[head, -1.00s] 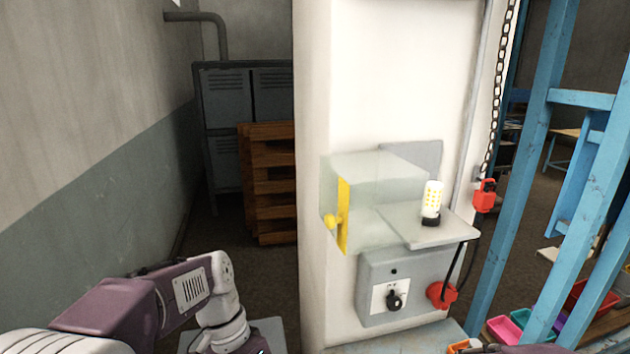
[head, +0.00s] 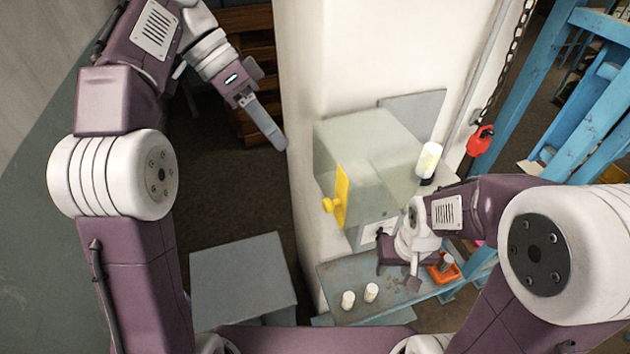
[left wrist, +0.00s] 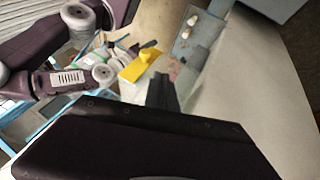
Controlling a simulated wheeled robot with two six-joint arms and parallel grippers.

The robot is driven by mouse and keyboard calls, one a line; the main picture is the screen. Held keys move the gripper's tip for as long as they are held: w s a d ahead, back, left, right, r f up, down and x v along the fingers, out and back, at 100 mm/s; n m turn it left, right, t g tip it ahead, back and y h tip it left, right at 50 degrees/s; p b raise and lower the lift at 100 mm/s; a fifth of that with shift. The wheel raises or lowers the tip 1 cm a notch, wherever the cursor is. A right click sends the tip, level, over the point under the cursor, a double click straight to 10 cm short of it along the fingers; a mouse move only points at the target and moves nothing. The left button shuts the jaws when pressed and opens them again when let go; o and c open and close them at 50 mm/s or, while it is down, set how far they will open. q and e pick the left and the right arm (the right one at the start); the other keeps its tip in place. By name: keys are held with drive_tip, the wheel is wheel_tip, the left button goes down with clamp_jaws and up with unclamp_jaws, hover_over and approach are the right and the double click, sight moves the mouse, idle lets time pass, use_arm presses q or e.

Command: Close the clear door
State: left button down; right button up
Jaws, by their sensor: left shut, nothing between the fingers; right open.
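The clear door is part of a pale see-through cover (head: 370,145) on the white pillar. A yellow strip (head: 341,190) with a yellow knob (head: 329,206) marks its left edge. The door's exact angle is hard to tell. My left gripper (head: 279,142) is shut and empty, up and left of the cover, apart from it. In the left wrist view, its dark fingers (left wrist: 162,95) show just right of the yellow strip (left wrist: 138,66). My right gripper (head: 400,274) is open and points down below the cover, over the bench, in front of the control box.
A lamp (head: 429,160) stands right of the cover. Below are a worn bench (head: 345,278) with two small white cylinders (head: 348,299) (head: 371,292) and an orange tray (head: 450,266). A grey table (head: 240,270) stands left. Blue frame posts (head: 530,75) rise at right.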

use_arm(q)
drive_tip(key=s+x, duration=0.1)
drive_tip(key=x, duration=1)
drive_tip(key=shift+d+r+b, duration=0.15)
drive_tip(key=shift+d+b, duration=0.25)
drive_tip(key=shift+b, duration=0.05)
use_arm(e)
drive_tip(key=shift+w+a+f, duration=0.15)
drive_tip(key=shift+w+f, duration=0.6)
drive_tip(key=shift+f, duration=0.35)
use_arm(q)
drive_tip(key=shift+s, duration=0.25)
use_arm(e)
drive_tip(key=shift+s, duration=0.1)
